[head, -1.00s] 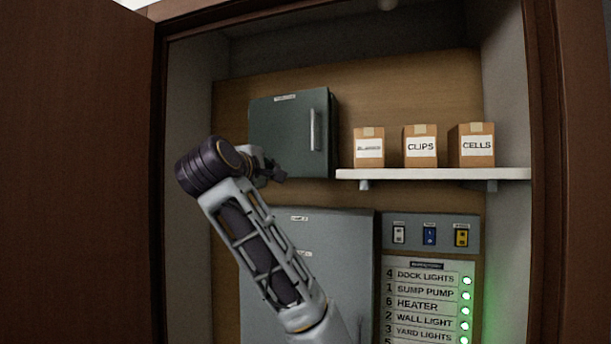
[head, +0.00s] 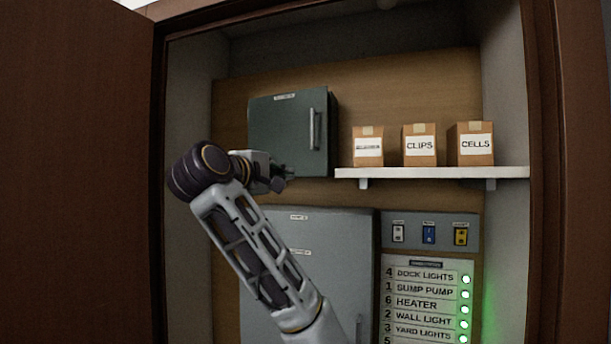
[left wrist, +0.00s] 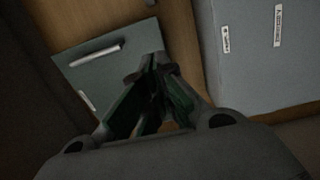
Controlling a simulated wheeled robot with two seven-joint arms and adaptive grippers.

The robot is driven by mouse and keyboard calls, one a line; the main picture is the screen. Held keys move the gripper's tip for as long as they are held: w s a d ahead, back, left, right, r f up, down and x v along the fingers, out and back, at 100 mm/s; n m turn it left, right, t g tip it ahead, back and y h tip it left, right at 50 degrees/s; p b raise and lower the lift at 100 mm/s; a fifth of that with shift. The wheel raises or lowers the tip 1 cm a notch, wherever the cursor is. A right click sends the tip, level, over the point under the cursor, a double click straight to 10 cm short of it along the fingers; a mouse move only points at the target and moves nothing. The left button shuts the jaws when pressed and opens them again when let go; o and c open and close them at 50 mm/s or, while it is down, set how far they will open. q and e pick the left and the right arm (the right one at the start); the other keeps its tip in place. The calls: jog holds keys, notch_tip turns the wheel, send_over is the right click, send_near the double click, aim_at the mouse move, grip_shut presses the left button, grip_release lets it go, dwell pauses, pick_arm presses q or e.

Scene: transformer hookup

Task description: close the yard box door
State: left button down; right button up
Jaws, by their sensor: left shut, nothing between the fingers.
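A dark green wall box (head: 278,118) with a vertical bar handle (head: 313,130) hangs at the upper left of the cabinet's back wall. Its label is too small to read. Its door lies against the box body or nearly so; I cannot tell whether a thin gap is left. My left gripper (head: 284,181) is shut and empty at the lower edge of this door, left of the handle. I cannot tell if it touches. In the left wrist view the door (left wrist: 105,75) shows beyond the shut fingers (left wrist: 152,72). My right gripper is out of view.
A larger grey box (head: 335,250) hangs below, partly behind my left arm. A white shelf (head: 430,174) with several cardboard boxes is on the right. Below it are a switch panel (head: 445,219) and a labelled list with green lights. A brown cabinet door (head: 75,170) stands open at left.

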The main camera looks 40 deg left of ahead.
aim_at(311, 173)
pick_arm(q)
jog(key=p+x, duration=0.1)
jog(key=x, duration=1.2)
jog(key=shift+p, duration=0.35)
jog(key=shift+w+a+f, duration=0.1)
jog(key=shift+w, duration=0.1)
jog(key=shift+x, duration=1.75)
jog(key=shift+s, duration=0.15)
